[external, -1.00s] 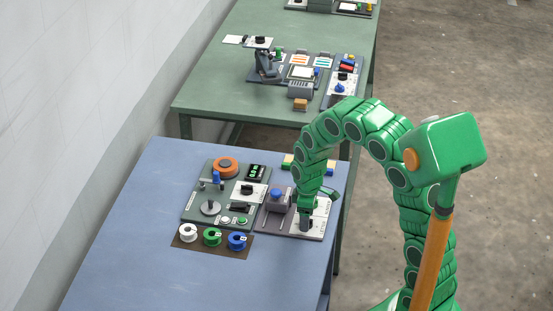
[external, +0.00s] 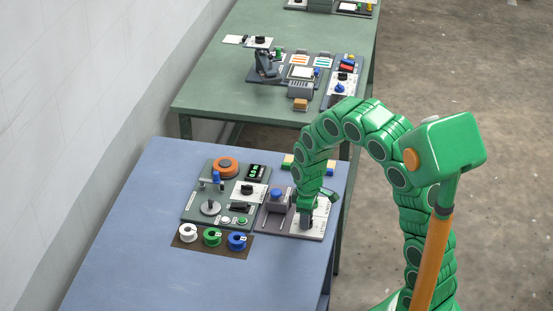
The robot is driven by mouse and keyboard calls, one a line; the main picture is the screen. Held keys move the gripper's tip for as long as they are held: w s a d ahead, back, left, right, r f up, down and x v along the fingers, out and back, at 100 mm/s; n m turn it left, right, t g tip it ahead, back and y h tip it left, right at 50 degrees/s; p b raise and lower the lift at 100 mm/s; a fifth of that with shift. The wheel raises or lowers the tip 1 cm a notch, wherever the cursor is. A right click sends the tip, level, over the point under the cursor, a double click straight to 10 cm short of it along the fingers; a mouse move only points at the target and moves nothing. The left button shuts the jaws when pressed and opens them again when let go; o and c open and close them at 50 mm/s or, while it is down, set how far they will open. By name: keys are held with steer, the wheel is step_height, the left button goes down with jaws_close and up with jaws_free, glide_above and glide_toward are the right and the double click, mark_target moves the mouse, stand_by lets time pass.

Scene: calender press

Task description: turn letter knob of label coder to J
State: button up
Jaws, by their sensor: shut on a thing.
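The label coder (external: 283,218) is a grey and white panel at the right side of the blue table. It carries a dark block with a blue knob (external: 278,193) on its left part. My gripper (external: 306,220) points down over the white right part of the panel. It is shut on the letter knob, which is mostly hidden by the gripper. The letters around the knob are too small and covered to read, so the knob's setting cannot be told.
A grey machine panel (external: 190,207) with an orange ring and a digital display stands left of the coder. White, green and blue spools (external: 212,237) sit in front of it. A green table (external: 215,95) with more devices stands behind. The blue table's front left is clear.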

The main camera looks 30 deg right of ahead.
steer(key=m, duration=0.5)
steer(key=shift+m, duration=0.3)
steer(key=m, duration=0.5)
steer(key=shift+m, duration=0.4)
steer(key=o, duration=1.1)
steer(key=shift+c, duration=0.2)
step_height(320, 180, up, 8)
steer(key=shift+f, duration=0.1)
